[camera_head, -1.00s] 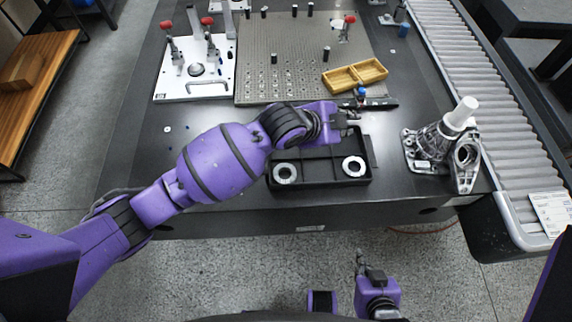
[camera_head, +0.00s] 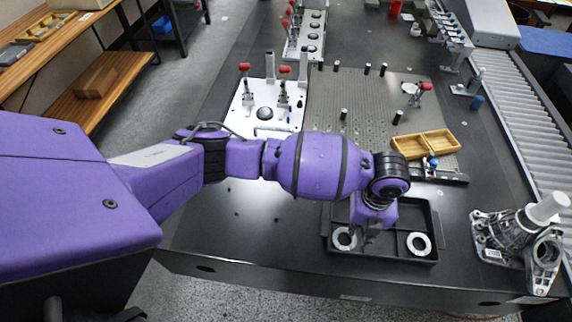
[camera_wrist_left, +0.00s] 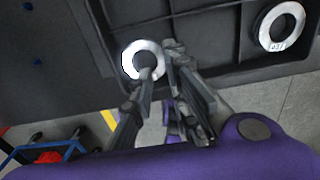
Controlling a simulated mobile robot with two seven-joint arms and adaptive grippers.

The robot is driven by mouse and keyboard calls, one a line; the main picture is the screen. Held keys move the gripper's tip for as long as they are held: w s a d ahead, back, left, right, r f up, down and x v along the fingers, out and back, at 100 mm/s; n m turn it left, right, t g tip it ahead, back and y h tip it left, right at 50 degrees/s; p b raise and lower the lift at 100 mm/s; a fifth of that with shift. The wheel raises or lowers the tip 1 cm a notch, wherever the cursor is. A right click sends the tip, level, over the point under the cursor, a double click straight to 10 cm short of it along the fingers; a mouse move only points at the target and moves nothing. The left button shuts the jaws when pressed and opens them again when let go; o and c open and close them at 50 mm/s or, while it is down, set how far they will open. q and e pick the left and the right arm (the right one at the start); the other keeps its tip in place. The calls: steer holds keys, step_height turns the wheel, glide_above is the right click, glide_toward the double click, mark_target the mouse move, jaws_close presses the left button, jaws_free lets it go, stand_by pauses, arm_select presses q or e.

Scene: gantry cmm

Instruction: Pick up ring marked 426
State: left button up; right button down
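Two pale metal rings lie in a black compartment tray (camera_head: 392,256). The left ring (camera_head: 344,238) also shows in the left wrist view (camera_wrist_left: 131,58); no marking on it can be read there. The right ring (camera_head: 418,244) shows at the upper right of the wrist view (camera_wrist_left: 268,28), with small dark digits that I cannot read surely. My left gripper (camera_wrist_left: 160,60) points down at the left ring. Its fingers are apart, one over the ring's hole and the other just right of its rim. I cannot tell whether they touch it. My right gripper is not in view.
A metal casting with a white cylinder (camera_head: 545,208) stands right of the tray. A wooden divided box (camera_head: 425,145) and a perforated plate (camera_head: 365,110) lie behind it. A white clamp fixture (camera_head: 265,112) is at the left.

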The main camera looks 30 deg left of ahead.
mark_target(354, 239)
arm_select(q)
step_height(354, 239, down, 6)
steer(key=shift+w+f, duration=0.1)
jaws_close()
